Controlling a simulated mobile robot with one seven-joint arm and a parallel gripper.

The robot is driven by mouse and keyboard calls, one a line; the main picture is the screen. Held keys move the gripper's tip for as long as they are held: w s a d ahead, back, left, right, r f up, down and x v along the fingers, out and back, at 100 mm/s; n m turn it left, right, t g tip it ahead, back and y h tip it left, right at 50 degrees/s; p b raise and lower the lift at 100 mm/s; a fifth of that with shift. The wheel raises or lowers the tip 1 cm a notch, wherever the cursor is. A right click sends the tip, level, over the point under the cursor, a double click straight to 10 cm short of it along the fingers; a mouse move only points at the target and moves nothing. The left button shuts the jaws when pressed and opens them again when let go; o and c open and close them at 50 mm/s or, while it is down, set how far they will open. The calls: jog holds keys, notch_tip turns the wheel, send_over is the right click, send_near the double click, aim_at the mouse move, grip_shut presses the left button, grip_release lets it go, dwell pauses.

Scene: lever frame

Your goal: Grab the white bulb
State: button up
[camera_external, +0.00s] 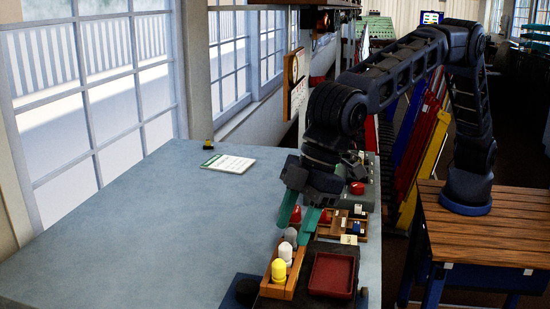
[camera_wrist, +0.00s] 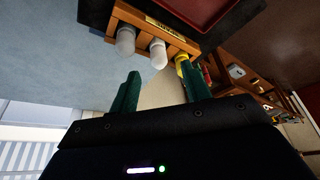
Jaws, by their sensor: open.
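The white bulb (camera_external: 285,251) stands in a wooden rack (camera_external: 270,289) between a grey bulb (camera_external: 291,236) and a yellow bulb (camera_external: 278,271). In the wrist view the white bulb (camera_wrist: 158,53) is the middle one, with the grey bulb (camera_wrist: 125,39) to its left. The yellow bulb (camera_wrist: 182,62) is partly hidden behind the right finger. My gripper (camera_external: 291,233) is open and empty, its green fingers pointing down near the rack. In the wrist view, the white bulb lies just beyond the gap between the fingertips (camera_wrist: 159,69); contact is not visible.
A dark red tray (camera_external: 331,274) sits right of the rack. A wooden box with small parts (camera_external: 346,226) and a red button (camera_external: 357,188) lie behind. A white paper pad (camera_external: 228,163) lies farther back. The left of the blue-grey table (camera_external: 140,232) is clear.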

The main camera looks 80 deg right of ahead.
aim_at(286, 243)
jog(key=shift+x, duration=2.6)
jog(key=shift+w, duration=0.1)
grip_shut()
jog(key=shift+r, duration=0.15)
